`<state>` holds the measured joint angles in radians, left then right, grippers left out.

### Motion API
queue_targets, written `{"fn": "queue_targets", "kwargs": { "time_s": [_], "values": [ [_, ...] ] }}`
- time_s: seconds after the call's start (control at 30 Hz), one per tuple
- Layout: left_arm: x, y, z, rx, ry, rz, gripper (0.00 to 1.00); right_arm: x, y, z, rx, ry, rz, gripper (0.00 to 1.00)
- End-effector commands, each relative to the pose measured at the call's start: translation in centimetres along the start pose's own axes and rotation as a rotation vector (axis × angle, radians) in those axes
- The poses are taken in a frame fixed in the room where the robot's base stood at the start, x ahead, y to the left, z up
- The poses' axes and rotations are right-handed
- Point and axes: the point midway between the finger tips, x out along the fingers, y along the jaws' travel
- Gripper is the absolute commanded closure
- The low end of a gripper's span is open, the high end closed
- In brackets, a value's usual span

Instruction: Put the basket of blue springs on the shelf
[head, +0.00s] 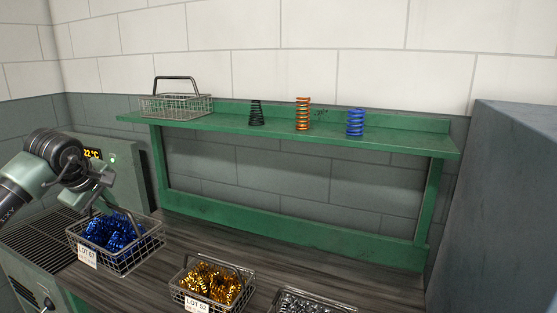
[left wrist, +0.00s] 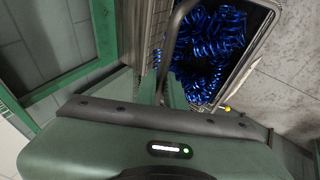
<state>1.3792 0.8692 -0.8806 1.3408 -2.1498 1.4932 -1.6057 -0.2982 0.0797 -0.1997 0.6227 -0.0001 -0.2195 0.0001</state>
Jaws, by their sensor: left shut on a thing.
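The wire basket of blue springs (head: 115,250) is at the left of the bench in the head view, with a white lot label on its front. My left gripper (head: 97,204) is shut on its handle. In the left wrist view the blue springs (left wrist: 208,45) fill the basket beyond my fingers. I cannot tell whether the basket touches the bench. The green shelf (head: 390,143) runs along the wall above the bench. My right gripper is not in view.
On the shelf stand an empty wire basket (head: 176,107) at the left, then a black spring (head: 256,113), a copper spring (head: 302,114) and a blue spring (head: 355,122). A basket of gold springs (head: 212,285) and a basket of grey springs (head: 305,303) are on the bench (head: 270,265).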

Motion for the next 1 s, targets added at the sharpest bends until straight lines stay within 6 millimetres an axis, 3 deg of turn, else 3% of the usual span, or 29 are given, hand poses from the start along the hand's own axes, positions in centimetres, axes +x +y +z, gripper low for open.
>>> {"fn": "queue_targets", "kwargs": {
  "time_s": [0.27, 0.57, 0.77, 1.0],
  "values": [
    [0.1, -0.7, 3.7, 0.100, -0.065, 0.040, 1.00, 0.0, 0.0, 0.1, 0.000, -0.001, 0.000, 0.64],
    [-0.4, -2.7, 10.0, 0.282, -0.184, 0.105, 1.00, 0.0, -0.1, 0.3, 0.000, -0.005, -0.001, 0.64],
    [-1.7, -5.0, 14.9, 0.438, -0.287, 0.159, 1.00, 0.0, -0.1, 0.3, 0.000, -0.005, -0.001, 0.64],
    [-5.0, -9.7, 21.6, 0.681, -0.446, 0.245, 1.00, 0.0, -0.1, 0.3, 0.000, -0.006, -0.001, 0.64]
  ]
}}
